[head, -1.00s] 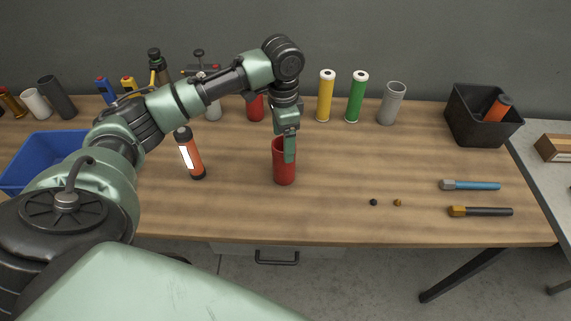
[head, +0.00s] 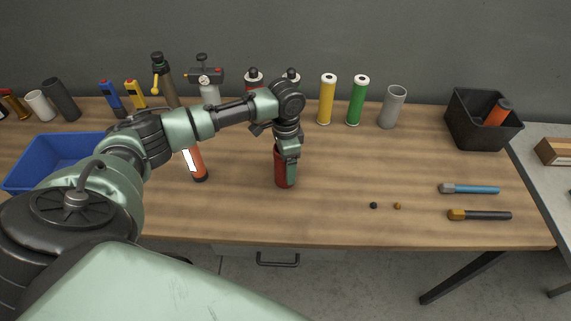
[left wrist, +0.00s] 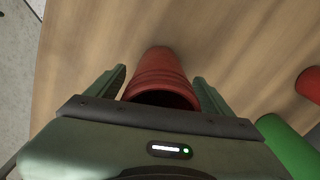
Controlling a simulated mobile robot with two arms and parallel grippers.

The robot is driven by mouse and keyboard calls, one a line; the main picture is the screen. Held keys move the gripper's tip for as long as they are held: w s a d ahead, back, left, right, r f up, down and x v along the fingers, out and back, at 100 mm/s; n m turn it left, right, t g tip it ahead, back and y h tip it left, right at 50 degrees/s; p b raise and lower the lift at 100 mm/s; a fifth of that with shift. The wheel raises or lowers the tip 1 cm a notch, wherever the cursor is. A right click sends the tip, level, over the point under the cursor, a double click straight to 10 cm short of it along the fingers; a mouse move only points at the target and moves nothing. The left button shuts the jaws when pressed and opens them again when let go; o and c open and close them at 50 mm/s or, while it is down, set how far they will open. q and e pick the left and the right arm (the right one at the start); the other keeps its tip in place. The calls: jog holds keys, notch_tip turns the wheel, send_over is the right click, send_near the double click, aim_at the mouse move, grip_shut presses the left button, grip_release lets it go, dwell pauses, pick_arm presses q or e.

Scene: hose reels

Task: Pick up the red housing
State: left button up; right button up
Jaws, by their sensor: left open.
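The red housing (head: 282,177) is an open-topped cylinder standing upright on the wooden table, near the middle of the head view. My left gripper (head: 289,172) is over it from above, and its near finger hides part of the housing. In the left wrist view the red housing (left wrist: 160,75) lies between the two fingers of the left gripper (left wrist: 160,85), with its dark open mouth toward the palm. The fingers are open, one on each side, and gaps show between them and the housing. My right gripper is not in view.
A blue bin (head: 45,170) is farther left. Yellow (head: 327,102), green (head: 357,103) and grey (head: 392,108) tubes stand at the back. Two small balls and two tools lie to the right.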

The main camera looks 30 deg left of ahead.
pick_arm(q)
jog(key=shift+c, duration=0.3)
jog(key=c, duration=1.6)
